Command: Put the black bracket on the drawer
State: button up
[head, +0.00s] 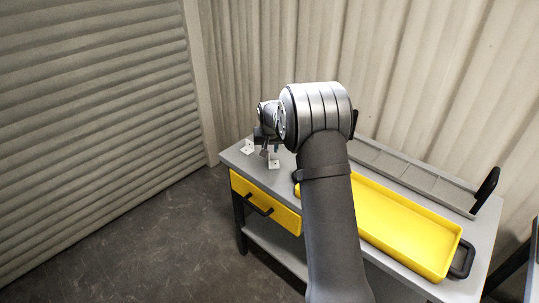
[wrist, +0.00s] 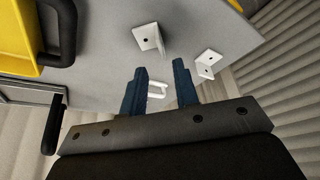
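I see no black bracket in either view; the brackets in sight are white. In the wrist view one white bracket (wrist: 148,37) stands beyond my fingertips and another (wrist: 207,63) is to their right. A small white piece (wrist: 157,89) shows between the fingers; I cannot tell whether it is a bracket. My gripper (wrist: 160,78) has its two blue fingers apart, with nothing visibly clamped, over the grey tabletop. In the head view the yellow drawer (head: 284,215) is shut under the table's left end, with a black handle. My arm hides part of the table.
A yellow tray (head: 408,222) with black handles covers much of the grey table (head: 483,232). A grey divided rack (head: 410,177) with black end handles lies behind it. Corrugated walls stand close behind the table. The floor at left is clear.

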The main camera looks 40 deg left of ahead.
jog(key=v, duration=0.3)
jog(key=shift+s+r, duration=0.1)
jog(key=shift+r, duration=0.1)
send_near(274, 161)
jog(key=f, duration=0.1)
jog(key=a+f, duration=0.1)
jog(key=f, duration=0.1)
jog(key=a+f, duration=0.1)
jog(key=f, duration=0.1)
jog(key=shift+s+f, duration=0.25)
jog(key=shift+s, duration=0.05)
jog(key=shift+a+r, duration=0.15)
jog(key=shift+r, duration=0.9)
